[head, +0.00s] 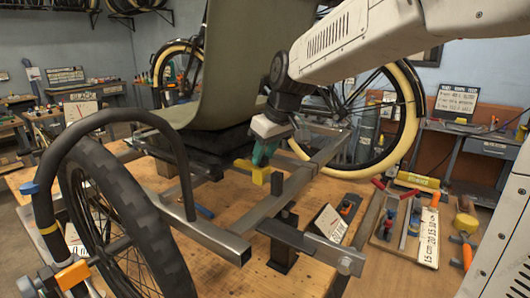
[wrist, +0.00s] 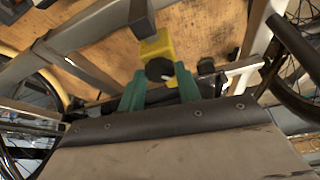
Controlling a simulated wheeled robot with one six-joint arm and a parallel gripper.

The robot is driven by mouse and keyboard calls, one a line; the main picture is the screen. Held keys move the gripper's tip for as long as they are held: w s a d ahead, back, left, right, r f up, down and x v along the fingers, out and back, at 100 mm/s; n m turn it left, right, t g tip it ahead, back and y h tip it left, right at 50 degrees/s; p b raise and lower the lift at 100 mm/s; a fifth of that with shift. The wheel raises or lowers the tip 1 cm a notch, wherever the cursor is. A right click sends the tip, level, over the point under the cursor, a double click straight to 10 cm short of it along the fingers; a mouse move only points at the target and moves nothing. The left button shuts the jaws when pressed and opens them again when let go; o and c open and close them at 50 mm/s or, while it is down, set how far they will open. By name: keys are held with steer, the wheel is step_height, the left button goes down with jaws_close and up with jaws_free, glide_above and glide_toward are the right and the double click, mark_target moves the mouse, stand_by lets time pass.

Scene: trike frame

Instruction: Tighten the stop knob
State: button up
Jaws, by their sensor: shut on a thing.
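The yellow stop block (head: 259,173) sits by a dark upright post on the trike frame's metal bars, under the front of the seat. In the wrist view the yellow block (wrist: 155,48) carries a round black knob (wrist: 160,69), the stop knob. My gripper (head: 264,154) comes down from above, its teal fingers close behind the yellow block. In the wrist view the fingers of my gripper (wrist: 158,75) stand on either side of the black knob and are shut on it. The knob is hidden in the head view.
The grey seat (head: 230,70) rises just behind my gripper. A steel bar (head: 300,240) with a bolt lies in front. A tray of tools (head: 400,230) is on the wooden bench at right.

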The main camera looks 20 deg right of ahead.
steer(key=m, duration=0.1)
steer(key=m+h, duration=0.1)
steer(key=m, duration=0.1)
steer(key=m+h, duration=0.1)
steer(key=m, duration=0.1)
steer(key=shift+a, duration=0.25)
steer(key=shift+m, duration=0.3)
steer(key=o, duration=1)
steer(key=shift+c, duration=0.2)
steer(key=v, duration=0.8)
steer(key=shift+s+a+f, duration=0.1)
steer(key=shift+f, duration=0.05)
